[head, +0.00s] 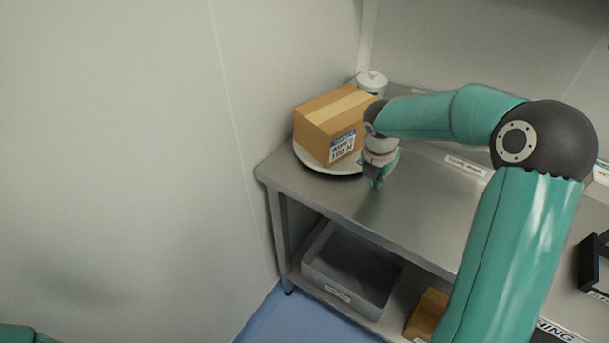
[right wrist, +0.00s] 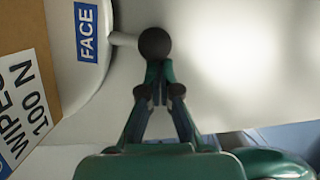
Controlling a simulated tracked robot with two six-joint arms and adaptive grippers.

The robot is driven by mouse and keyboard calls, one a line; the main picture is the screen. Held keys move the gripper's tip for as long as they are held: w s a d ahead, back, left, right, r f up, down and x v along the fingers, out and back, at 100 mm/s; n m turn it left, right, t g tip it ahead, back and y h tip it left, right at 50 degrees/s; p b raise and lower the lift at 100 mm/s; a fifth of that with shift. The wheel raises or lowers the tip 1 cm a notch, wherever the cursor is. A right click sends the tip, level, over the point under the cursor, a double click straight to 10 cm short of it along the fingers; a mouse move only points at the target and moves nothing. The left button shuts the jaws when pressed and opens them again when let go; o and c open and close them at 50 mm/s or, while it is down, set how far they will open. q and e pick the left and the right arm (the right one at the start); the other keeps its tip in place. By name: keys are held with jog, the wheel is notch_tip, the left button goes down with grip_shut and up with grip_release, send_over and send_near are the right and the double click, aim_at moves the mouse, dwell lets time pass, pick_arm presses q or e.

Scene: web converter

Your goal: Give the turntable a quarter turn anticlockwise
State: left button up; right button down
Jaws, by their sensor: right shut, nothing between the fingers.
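The turntable (head: 316,168) is a white disc near the left end of the steel bench. A brown carton (head: 330,123) with a wipes label sits on it. In the right wrist view, the turntable's rim (right wrist: 86,80) carries a blue FACE label (right wrist: 87,33). A pale rod with a dark ball knob (right wrist: 154,43) sticks out from the rim. My right gripper (head: 376,184) points down beside the turntable's right side, shut and empty. In the right wrist view its fingertips (right wrist: 158,72) are right by the knob; I cannot tell whether they touch. My left gripper is out of view.
A white lidded tub (head: 371,82) stands behind the carton, close to the wall. A grey bin (head: 350,268) is on the lower shelf. A label strip (head: 466,165) lies on the bench (head: 420,215), whose middle is clear. The wall is close on the left.

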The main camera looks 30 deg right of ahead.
aim_at(390, 177)
jog(key=shift+d+r+p, duration=0.1)
jog(key=shift+d+p, duration=0.5)
jog(key=shift+d, duration=0.6)
jog(key=shift+w+d+p, duration=0.2)
jog(key=shift+d+p, duration=0.15)
jog(key=shift+d, duration=0.3)
jog(key=shift+w+d+p, duration=0.15)
jog(key=shift+d+p, duration=0.2)
jog(key=shift+d, duration=0.3)
